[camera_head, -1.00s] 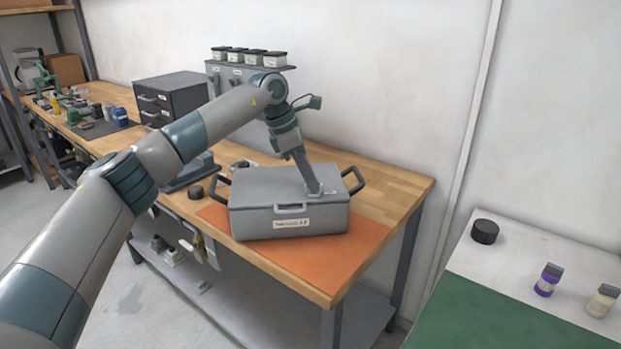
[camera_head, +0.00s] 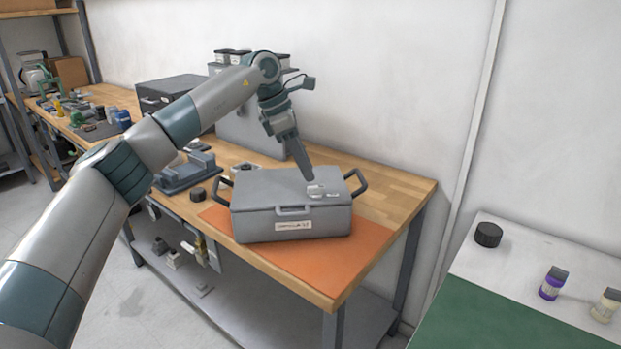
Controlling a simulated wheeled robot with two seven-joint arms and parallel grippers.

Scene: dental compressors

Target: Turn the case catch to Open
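The grey case (camera_head: 262,222) sits on an orange mat (camera_head: 281,254) on the wooden workbench, with its lid down and a dark handle at each end. The catch (camera_head: 316,189) is a small light piece on top of the lid, right of centre. Its setting is too small to read. My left gripper (camera_head: 309,178) points down just above and behind the catch, and looks apart from it. Its fingers are seen edge-on, so I cannot tell whether they are open or shut. My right gripper is out of view.
A dark drawer unit (camera_head: 165,93) and a grey cabinet (camera_head: 233,128) stand behind on the bench. A black round piece (camera_head: 197,194) lies left of the case. A white table with a green mat (camera_head: 500,325) and bottles (camera_head: 552,283) is at the right.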

